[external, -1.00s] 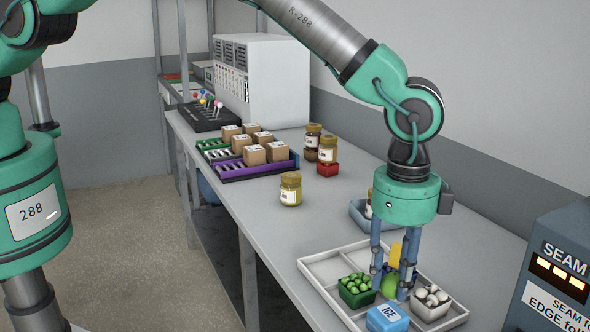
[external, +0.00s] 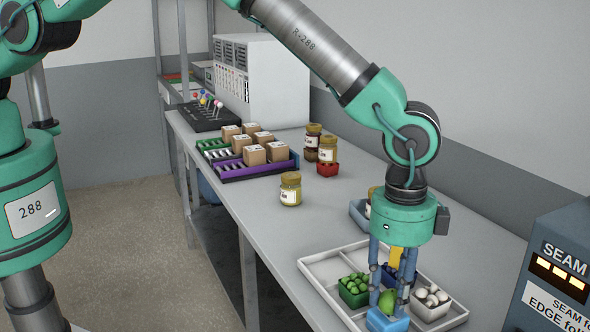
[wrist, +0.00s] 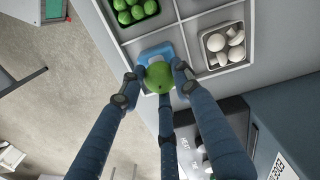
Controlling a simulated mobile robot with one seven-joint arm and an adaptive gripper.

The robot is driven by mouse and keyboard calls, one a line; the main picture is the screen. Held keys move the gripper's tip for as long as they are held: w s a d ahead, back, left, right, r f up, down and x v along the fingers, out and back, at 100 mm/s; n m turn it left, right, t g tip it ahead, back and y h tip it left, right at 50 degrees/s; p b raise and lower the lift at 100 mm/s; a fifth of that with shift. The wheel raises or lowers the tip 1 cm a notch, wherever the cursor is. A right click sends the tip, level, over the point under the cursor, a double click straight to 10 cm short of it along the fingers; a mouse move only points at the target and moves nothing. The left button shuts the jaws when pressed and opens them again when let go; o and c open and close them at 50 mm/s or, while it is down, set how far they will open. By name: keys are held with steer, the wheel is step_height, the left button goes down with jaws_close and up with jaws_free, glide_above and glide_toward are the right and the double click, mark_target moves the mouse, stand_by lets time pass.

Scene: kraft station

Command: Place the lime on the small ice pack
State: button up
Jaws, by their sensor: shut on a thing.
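My gripper (external: 388,297) is shut on a green lime (external: 387,304), its fingers around the fruit's sides. The lime also shows in the wrist view (wrist: 158,77) between the fingertips. The small ice pack (external: 378,322) is a light blue block at the front of the tray. The lime and fingers cover much of it, and its label is hidden. In the wrist view the ice pack (wrist: 155,51) shows partly behind the lime. The lime is over or against its top; I cannot tell whether they touch.
A jar (external: 291,189) stands farther back. The blue-grey SEAM machine (external: 552,270) is at right.

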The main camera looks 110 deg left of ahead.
mark_target(392, 291)
steer(key=shift+f, duration=0.15)
steer(key=o, duration=1.1)
steer(key=shift+r, duration=0.2)
step_height(392, 291, up, 12)
steer(key=b, duration=0.1)
stand_by(0.5)
